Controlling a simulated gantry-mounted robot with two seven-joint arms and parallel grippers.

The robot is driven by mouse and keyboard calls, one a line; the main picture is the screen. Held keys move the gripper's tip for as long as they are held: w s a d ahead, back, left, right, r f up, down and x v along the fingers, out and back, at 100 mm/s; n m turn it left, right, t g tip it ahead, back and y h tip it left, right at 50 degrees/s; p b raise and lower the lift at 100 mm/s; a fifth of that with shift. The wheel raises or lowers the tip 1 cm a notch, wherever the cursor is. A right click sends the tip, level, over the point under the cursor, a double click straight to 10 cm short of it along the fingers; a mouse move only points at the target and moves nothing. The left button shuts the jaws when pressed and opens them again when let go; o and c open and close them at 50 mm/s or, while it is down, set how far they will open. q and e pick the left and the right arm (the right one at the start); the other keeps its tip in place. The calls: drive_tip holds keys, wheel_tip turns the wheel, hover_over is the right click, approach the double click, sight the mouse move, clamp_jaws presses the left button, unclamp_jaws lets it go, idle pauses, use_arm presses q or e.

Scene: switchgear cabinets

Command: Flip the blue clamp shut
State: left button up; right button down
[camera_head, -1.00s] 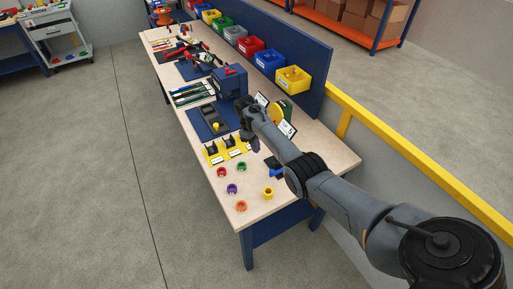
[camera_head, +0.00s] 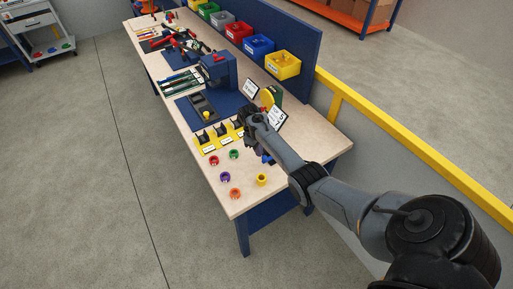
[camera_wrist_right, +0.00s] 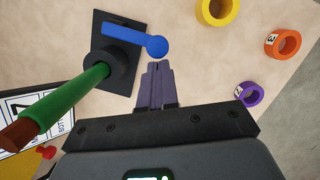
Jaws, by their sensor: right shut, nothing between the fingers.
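The blue clamp lever (camera_wrist_right: 135,38) lies across a black base plate (camera_wrist_right: 112,80) in the right wrist view, its round end toward my fingers. A green cable (camera_wrist_right: 75,105) with a copper-coloured bare end passes through a black round fitting beside the lever. My right gripper (camera_wrist_right: 158,68) is shut and empty. Its purple fingertips appear just short of the lever's round end; I cannot tell whether they touch. In the head view the blue clamp (camera_head: 267,158) is partly hidden by my right arm. My left gripper is out of view.
Coloured rings, including a purple one (camera_head: 225,177) and a yellow one (camera_head: 261,180), stand on the near end of the bench. A yellow holder (camera_head: 207,147), sign cards (camera_head: 278,118) and a blue press (camera_head: 218,72) stand farther along. Bins line the back panel.

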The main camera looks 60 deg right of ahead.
idle(0.3)
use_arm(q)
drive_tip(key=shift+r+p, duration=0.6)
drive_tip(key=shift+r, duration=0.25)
